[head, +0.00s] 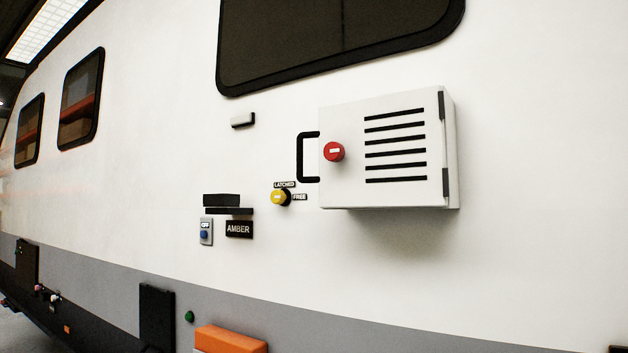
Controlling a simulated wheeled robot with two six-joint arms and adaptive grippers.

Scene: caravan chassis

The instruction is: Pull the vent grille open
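The vent grille (395,144) is a white box-like panel with several black horizontal slots, mounted on the white caravan wall in the head view. Its front looks closed. Black hinges (445,184) show along its right edge. A black bracket-shaped handle (301,158) stands at its left edge. A red knob (334,151) sits on the panel near the handle. A yellow knob (279,197) is on the wall below left, between labels reading LATCHED (284,184) and FREE (299,197). Neither of my grippers is in view.
A dark window (340,40) is above the grille. Below left are a blue-button switch (205,232) marked OFF, an AMBER label (239,229) and black ledges (222,200). An orange block (229,340) and green knob (189,316) are at the bottom. The wall right of the grille is clear.

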